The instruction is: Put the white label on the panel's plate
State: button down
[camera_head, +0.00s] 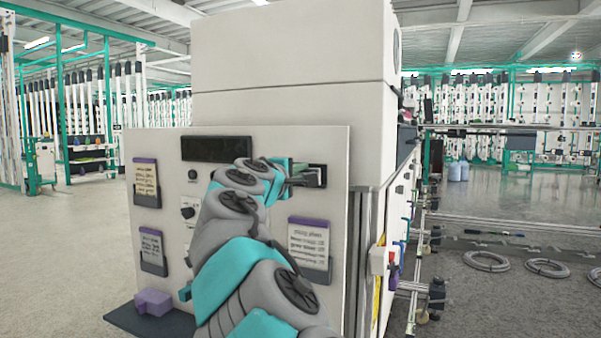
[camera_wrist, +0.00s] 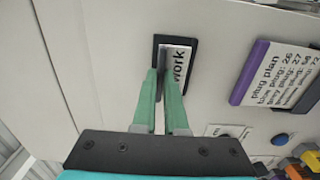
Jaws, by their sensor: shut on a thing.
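The white label (camera_wrist: 180,63), printed "work", lies over the dark-rimmed plate (camera_wrist: 175,38) on the pale panel in the wrist view. My gripper (camera_wrist: 166,73) has its two green fingers close together at the label's lower left part, shut on it. The fingers hide part of the label and plate. I cannot tell whether the label touches the plate all over. In the head view, my gripper (camera_head: 304,179) is at the dark plate (camera_head: 322,169) near the panel's upper right; the label is not clear there.
The panel (camera_head: 165,145) also carries a black display (camera_head: 216,149), knobs (camera_head: 188,212) and purple-topped cards (camera_head: 308,243). The plug plan card (camera_wrist: 275,75) is right of the plate in the wrist view. A purple block (camera_head: 154,302) sits on the dark base. Floor at left is open.

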jog(key=shift+p+x, duration=0.45)
jog(key=shift+x, duration=0.3)
dwell(0.4)
jog(key=c, duration=0.6)
grip_release()
jog(key=shift+c, duration=0.2)
jog(key=b+v, duration=0.1)
jog(key=v, duration=0.6)
jog(key=b+v, duration=0.1)
jog(key=v, duration=0.6)
jog(key=shift+s, duration=0.4)
